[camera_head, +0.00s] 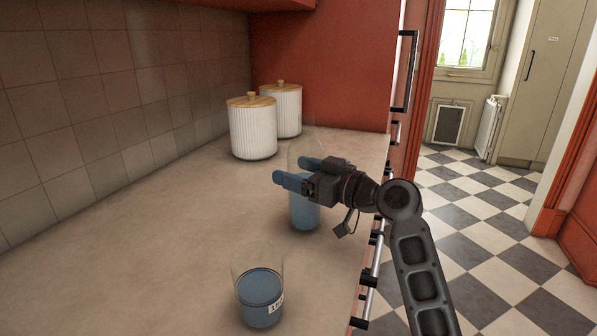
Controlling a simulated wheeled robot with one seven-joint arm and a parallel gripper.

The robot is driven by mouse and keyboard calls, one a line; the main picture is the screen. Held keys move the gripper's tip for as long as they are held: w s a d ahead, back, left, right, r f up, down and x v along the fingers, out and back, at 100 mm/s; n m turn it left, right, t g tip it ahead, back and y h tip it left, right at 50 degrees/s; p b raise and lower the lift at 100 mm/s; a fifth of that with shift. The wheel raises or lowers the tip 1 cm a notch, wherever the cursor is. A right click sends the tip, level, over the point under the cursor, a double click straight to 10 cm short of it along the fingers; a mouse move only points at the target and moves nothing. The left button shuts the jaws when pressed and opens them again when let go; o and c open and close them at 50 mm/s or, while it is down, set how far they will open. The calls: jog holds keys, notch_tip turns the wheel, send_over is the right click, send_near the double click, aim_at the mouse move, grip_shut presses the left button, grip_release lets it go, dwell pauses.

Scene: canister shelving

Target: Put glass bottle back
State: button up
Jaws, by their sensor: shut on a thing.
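A clear glass bottle (305,215) with blue liquid in its lower part is upright over the counter, near the counter's right edge. My gripper (297,172) is shut on this glass bottle, with its blue fingers around the upper part. The gripper covers part of the glass. I cannot tell whether the bottle's base touches the counter or hangs just above it.
A second clear glass container (260,297) with blue liquid and a white label stands in front on the counter (150,270). Two white ribbed canisters with wooden lids, a nearer one (253,132) and a farther one (287,112), stand at the back. The counter's left side is clear.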

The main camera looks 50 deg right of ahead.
jog(key=o, duration=1.7)
jog(key=shift+f, duration=0.1)
jog(key=shift+r, duration=0.25)
jog(key=s, duration=0.4)
jog(key=s+b, duration=0.1)
jog(key=s, duration=0.3)
jog(key=s+d+b, duration=0.1)
jog(key=s, duration=0.3)
jog(key=shift+f, duration=0.1)
